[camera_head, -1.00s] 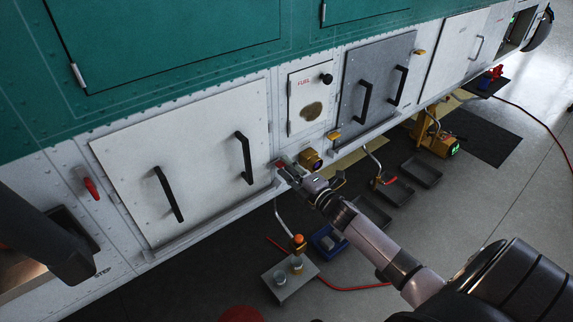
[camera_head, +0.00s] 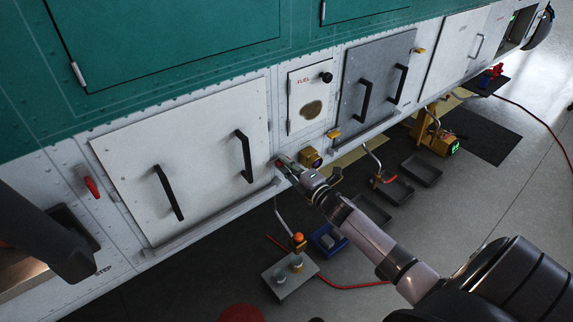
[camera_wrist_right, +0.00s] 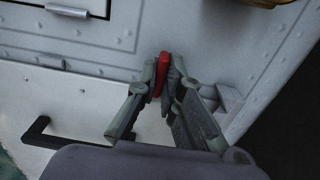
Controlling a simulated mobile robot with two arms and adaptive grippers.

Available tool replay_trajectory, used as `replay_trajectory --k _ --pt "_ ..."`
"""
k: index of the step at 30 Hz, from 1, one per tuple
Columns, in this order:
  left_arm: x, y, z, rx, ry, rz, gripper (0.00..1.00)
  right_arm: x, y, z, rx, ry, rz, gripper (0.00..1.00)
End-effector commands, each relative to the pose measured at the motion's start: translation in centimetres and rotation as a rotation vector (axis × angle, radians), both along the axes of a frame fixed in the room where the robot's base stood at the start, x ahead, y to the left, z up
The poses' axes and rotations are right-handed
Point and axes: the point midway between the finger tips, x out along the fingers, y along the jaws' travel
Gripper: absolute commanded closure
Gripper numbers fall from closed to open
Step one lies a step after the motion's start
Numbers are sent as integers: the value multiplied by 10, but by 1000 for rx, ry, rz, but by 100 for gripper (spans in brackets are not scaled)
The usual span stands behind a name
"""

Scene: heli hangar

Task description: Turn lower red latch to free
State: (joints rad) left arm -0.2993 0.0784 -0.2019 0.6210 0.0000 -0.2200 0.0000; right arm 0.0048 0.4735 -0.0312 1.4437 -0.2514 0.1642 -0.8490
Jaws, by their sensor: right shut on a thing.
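A red latch (camera_head: 279,163) sits at the right edge of the white panel (camera_head: 200,150) with two black handles. My right gripper (camera_head: 285,166) reaches it from the lower right. In the right wrist view the red latch (camera_wrist_right: 162,63) stands nearly upright between the fingertips of the gripper (camera_wrist_right: 163,83), which is shut on it. The fingers hide its lower part. Another red latch (camera_head: 91,187) is at the panel's left edge, with no gripper near it. My left gripper does not show.
A fuel hatch (camera_head: 310,97) and a grey panel (camera_head: 376,88) with black handles are to the right. A brass-coloured fitting (camera_head: 311,158) is close beside my right gripper. Below stand a grey box (camera_head: 289,281), a blue tray (camera_head: 327,241) and dark trays (camera_head: 421,171).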

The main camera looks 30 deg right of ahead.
Motion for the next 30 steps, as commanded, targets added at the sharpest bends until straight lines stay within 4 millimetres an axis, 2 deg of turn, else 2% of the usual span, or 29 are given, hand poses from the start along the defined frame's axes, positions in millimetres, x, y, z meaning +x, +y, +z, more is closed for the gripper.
replay_trajectory --k 11,17,30 --pt "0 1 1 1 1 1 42 0 0 0 15 2 0 100" --pt "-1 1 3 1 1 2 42 0 0 0 89 8 0 100" --pt "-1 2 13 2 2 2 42 0 0 0 459 39 0 100"
